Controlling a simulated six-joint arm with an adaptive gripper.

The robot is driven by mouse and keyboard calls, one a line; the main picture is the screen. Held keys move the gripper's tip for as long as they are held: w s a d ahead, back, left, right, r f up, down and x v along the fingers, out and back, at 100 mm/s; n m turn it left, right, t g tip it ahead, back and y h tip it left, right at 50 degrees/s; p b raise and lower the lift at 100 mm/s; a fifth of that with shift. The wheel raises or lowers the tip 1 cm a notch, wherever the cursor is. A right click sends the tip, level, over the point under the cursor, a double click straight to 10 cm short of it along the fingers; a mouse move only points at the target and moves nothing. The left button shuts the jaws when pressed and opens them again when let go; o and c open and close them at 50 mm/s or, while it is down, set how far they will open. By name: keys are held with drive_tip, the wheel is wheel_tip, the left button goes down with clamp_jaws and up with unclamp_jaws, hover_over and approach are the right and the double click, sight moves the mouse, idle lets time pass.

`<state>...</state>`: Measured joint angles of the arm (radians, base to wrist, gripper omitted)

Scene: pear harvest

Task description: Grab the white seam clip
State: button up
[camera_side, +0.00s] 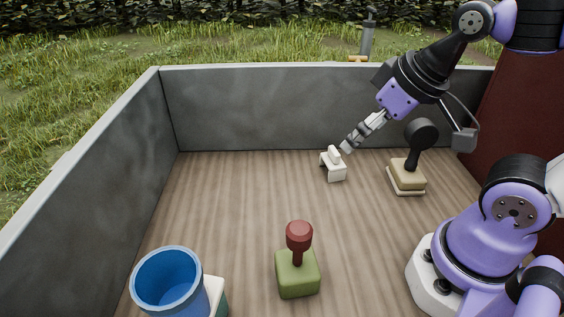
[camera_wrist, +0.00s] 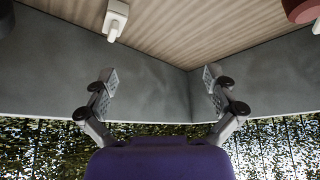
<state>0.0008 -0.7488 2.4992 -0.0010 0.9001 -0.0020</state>
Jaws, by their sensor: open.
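The white seam clip (camera_side: 335,168) is a small white block with a raised tab on top. It sits on the wooden floor towards the back wall in the side view. It also shows at the top left edge of the wrist view (camera_wrist: 116,18), partly cut off. My gripper (camera_side: 346,148) is just above and to the right of the clip in the side view, tilted down towards it. In the wrist view my gripper (camera_wrist: 159,75) has its two fingers spread wide, with nothing between them.
A tan block with a black knob (camera_side: 408,176) stands to the right of the clip. A green block with a red knob (camera_side: 298,272) stands nearer the front. A blue cup (camera_side: 172,282) is at the front left.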

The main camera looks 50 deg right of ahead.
drive_tip(key=n+g+y, duration=0.3)
drive_tip(key=n+y, duration=0.1)
drive_tip(key=n, duration=0.7)
hover_over(336, 150)
drive_tip(key=s+d, duration=0.1)
drive_tip(key=d, duration=0.1)
wheel_tip(336, 150, down, 7)
drive_tip(key=x, duration=1)
drive_tip(key=shift+s+d+f, duration=0.15)
drive_tip(key=shift+s+d, duration=0.1)
drive_tip(key=shift+d, duration=0.05)
drive_tip(key=c, duration=0.9)
